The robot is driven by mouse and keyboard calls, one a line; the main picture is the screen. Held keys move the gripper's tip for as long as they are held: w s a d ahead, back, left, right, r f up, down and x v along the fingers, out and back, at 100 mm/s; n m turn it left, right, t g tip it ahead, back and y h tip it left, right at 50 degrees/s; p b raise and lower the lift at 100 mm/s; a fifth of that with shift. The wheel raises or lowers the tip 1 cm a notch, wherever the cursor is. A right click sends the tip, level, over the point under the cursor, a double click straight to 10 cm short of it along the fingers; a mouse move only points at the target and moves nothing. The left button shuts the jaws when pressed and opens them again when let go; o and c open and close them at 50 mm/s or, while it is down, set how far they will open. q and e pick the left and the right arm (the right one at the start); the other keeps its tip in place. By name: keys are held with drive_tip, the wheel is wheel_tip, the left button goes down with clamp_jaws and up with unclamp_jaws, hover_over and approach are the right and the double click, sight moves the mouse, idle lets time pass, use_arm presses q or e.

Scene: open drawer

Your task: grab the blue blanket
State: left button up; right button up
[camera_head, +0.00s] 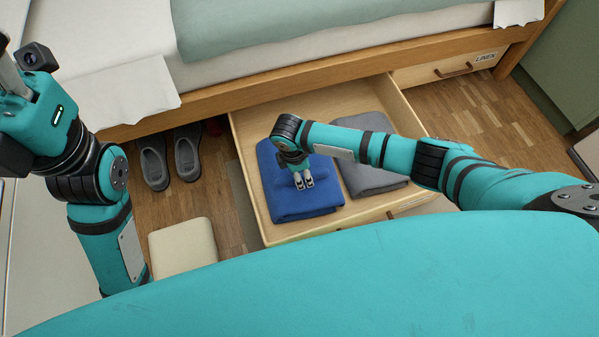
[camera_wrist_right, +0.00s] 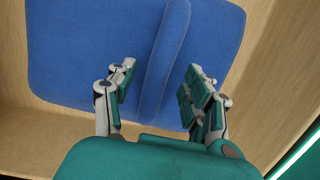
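The blue blanket (camera_head: 315,198) lies folded in the left part of the open drawer (camera_head: 247,165). In the right wrist view, the blue blanket (camera_wrist_right: 80,55) fills most of the top, with a raised fold running between my fingers. My right gripper (camera_head: 304,182) is over the blanket, pointing down. In its wrist view, the right gripper (camera_wrist_right: 158,90) is open, with one finger on each side of the fold. I cannot tell whether the fingers touch the cloth. My left gripper (camera_head: 10,75) is at the far left edge, partly cut off, away from the drawer.
A grey folded blanket (camera_head: 362,179) lies right of the blue one in the drawer. The bed (camera_head: 330,42) is behind, with a shut drawer labelled LINEN (camera_head: 450,70). Grey shoes (camera_head: 187,155) and a cream stool (camera_head: 183,247) stand on the floor to the left.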

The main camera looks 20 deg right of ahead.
clamp_jaws()
drive_tip(key=shift+r, duration=0.2)
idle(0.3)
